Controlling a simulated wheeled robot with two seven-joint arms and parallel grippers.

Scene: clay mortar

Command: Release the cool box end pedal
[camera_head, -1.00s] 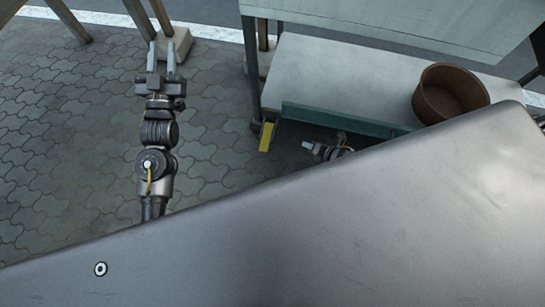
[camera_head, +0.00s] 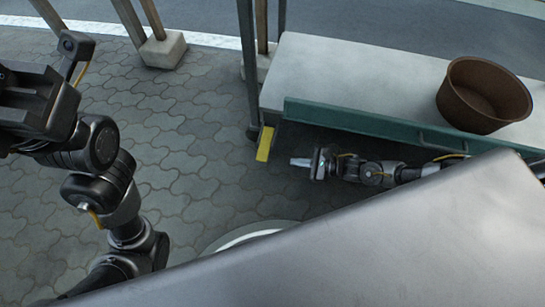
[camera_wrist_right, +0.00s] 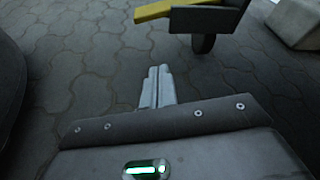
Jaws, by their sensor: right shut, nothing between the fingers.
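The cool box appears as a long pale-topped unit (camera_head: 350,85) with a green front edge. A yellow pedal (camera_head: 265,143) juts from its left end, beside a caster. The pedal (camera_wrist_right: 168,11) and caster (camera_wrist_right: 203,43) also show at the top of the right wrist view. My right gripper (camera_head: 300,162) is shut and empty, just right of and nearer than the pedal in the head view, apart from it. Its fingertips (camera_wrist_right: 160,72) point towards the pedal side. My left gripper's body (camera_head: 35,100) is at the left edge; its fingers do not show.
A brown pot (camera_head: 484,95) stands on the pale top. Posts with concrete feet (camera_head: 163,50) stand at the back. A large grey panel (camera_head: 370,240) covers the lower right. The paving (camera_head: 200,150) left of the pedal is clear.

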